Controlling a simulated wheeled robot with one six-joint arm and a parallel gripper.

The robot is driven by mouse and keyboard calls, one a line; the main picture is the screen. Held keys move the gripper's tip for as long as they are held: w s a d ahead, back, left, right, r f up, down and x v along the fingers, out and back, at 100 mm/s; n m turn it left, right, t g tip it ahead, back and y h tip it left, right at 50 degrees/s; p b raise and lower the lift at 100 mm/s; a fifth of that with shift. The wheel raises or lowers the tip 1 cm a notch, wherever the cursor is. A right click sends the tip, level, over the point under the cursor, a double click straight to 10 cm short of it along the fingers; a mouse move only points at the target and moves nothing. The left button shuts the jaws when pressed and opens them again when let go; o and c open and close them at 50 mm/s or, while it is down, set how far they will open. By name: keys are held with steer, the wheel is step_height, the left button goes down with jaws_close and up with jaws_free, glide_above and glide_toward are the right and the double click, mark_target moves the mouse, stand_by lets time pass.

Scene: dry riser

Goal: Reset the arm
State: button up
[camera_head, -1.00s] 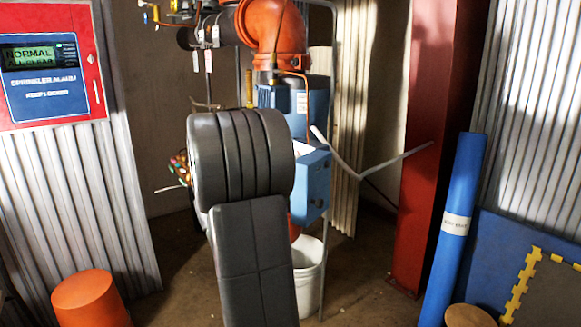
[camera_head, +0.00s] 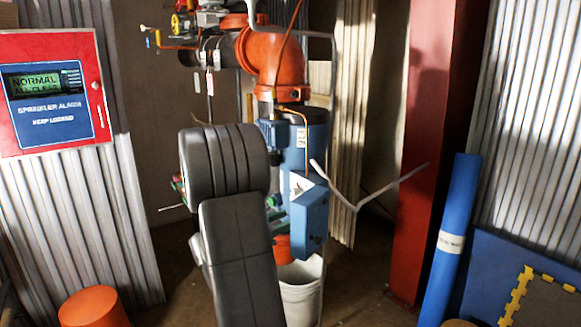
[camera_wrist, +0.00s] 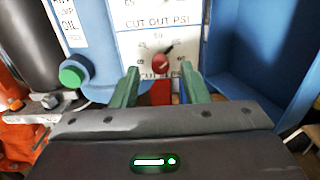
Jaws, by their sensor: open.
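My arm (camera_head: 240,250) is dark grey and padded, and stands bent in front of the blue pump unit. My gripper (camera_wrist: 160,78) shows in the wrist view as two green fingers spread apart, with nothing clearly held. In front of them is a white dial plate marked "CUT OUT PSI" with a red knob (camera_wrist: 161,63). Whether a finger touches the plate cannot be told. In the head view, the gripper is mostly hidden behind my arm. The blue box (camera_head: 311,222) of the unit stands just right of my arm, with its white face partly showing.
An orange pipe elbow (camera_head: 280,75) stands above the unit. A white bucket (camera_head: 301,295) is below. A bent grey rod (camera_head: 385,190) sticks out to the right, near a red column (camera_head: 405,220). A red alarm panel (camera_head: 50,92) reading "NORMAL ALL CLEAR" is at left. A green knob (camera_wrist: 72,75) is left of the dial.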

steer(key=v, duration=0.5)
steer(key=shift+s+a, duration=0.1)
stand_by(0.3)
